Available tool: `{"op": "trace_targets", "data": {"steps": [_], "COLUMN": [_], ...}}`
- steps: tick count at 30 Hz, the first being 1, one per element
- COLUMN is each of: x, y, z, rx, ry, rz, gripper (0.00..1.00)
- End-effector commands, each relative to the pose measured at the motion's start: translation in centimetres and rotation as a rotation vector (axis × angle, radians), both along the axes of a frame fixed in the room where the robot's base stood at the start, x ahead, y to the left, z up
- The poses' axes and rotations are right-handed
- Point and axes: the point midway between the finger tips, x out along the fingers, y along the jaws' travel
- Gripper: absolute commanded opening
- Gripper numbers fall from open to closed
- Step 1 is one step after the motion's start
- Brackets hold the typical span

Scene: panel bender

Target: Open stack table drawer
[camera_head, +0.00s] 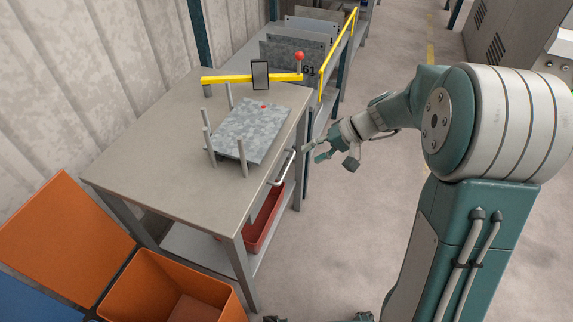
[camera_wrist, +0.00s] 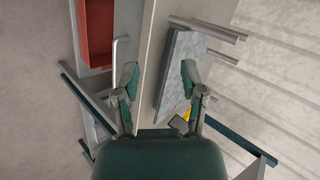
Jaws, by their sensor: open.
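The stack table (camera_head: 160,150) has a grey top. A pale bar handle (camera_head: 284,168) sits on its right-hand side, just under the top; it also shows in the wrist view (camera_wrist: 117,62). The drawer front behind the handle is hard to make out, so I cannot tell how far the drawer is open. My gripper (camera_head: 313,152) is open and empty, off the table's right side near the handle's far end. In the wrist view my gripper (camera_wrist: 159,72) has its left finger close to the handle; contact cannot be told.
A metal sheet (camera_head: 252,130) lies among upright posts on the tabletop. A red bin (camera_head: 262,228) shows under the top. A yellow bar (camera_head: 225,79) and a rack of sheets (camera_head: 290,50) stand behind. An orange box (camera_head: 160,285) is at front left. Floor to the right is open.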

Motion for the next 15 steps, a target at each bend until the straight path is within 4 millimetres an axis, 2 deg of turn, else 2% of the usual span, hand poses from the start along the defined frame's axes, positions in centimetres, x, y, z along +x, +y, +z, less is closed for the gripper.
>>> {"op": "trace_targets", "data": {"steps": [1, 6, 11, 15], "x": [1.3, 5.2, 8.4, 10.5], "y": [-0.1, -0.3, -1.0, -2.0], "z": [-1.6, -6.2, -11.2, -16.0], "rx": [0.046, 0.194, 0.324, 0.423], "ry": [0.013, 0.011, -0.007, -0.038], "rz": [-0.013, -0.064, -0.136, -0.212], "gripper": [0.54, 0.54, 0.54, 0.54]}}
